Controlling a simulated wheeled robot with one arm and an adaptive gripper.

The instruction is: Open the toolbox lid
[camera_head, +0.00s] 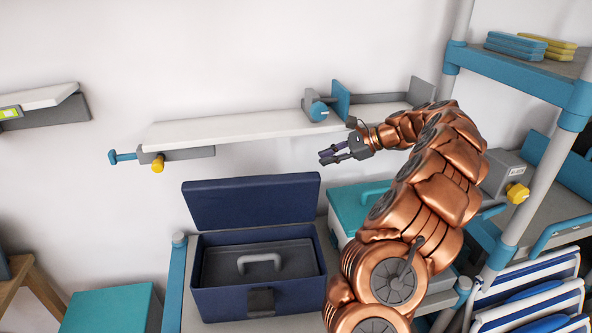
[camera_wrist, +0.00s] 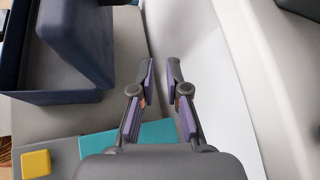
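The dark blue toolbox (camera_head: 260,303) stands on a grey surface at the lower middle of the head view. Its lid (camera_head: 252,200) is raised and leans back, so the box is open. A grey tray (camera_head: 225,268) with a light grey handle (camera_head: 259,261) shows inside. My gripper (camera_head: 324,157) is in the air above and to the right of the lid, apart from it. In the wrist view my gripper (camera_wrist: 160,72) has its two fingers spread with nothing between them. The blue toolbox (camera_wrist: 28,50) and its lid (camera_wrist: 78,38) are at the left there.
A teal case (camera_head: 348,208) stands right of the toolbox, partly behind my arm. A white wall shelf (camera_head: 235,127) with clamps runs above the lid. A rack post (camera_head: 535,170) stands at the right. A teal box (camera_head: 108,309) is at lower left.

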